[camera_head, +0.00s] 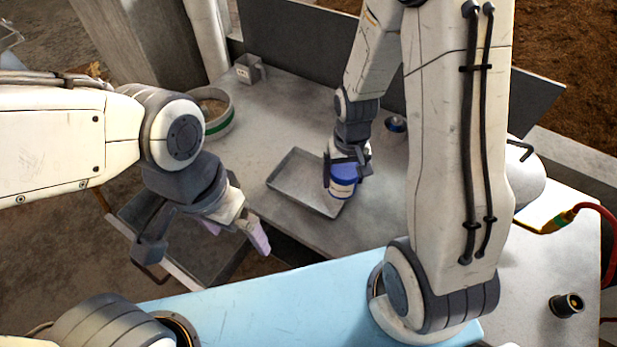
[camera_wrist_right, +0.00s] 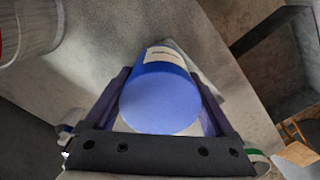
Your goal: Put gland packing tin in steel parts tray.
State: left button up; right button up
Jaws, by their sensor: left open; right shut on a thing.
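The gland packing tin, a can with a blue lid and a pale label, (camera_head: 343,182) is in my right gripper (camera_head: 347,172). In the right wrist view the tin (camera_wrist_right: 160,100) sits between the two dark fingers, its round blue end facing the camera. The steel parts tray (camera_head: 290,168) is a shallow grey tray on the table. The tin appears over the tray's right part; whether it touches the tray floor I cannot tell. My left gripper (camera_head: 207,240) is open and empty, left of the tray near the table's front edge.
A round green-banded sieve (camera_head: 217,127) and a small metal box (camera_head: 249,70) stand at the back left. A black fitting (camera_head: 567,305) and a red hose (camera_head: 597,209) are at right.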

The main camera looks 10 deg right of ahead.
jog(key=s+a+f+m+b, duration=0.1)
jog(key=s+a+f+b, duration=0.1)
jog(key=s+b, duration=0.4)
send_over(325, 200)
notch_tip(325, 200, down, 7)
jog(key=shift+f, duration=0.1)
notch_tip(325, 200, down, 4)
jog(key=shift+r+p, duration=0.1)
jog(key=shift+p, duration=0.35)
pick_arm(q)
notch_tip(325, 200, down, 8)
jog(key=shift+d+r, duration=0.2)
jog(key=shift+r, duration=0.05)
jog(key=shift+f, duration=0.1)
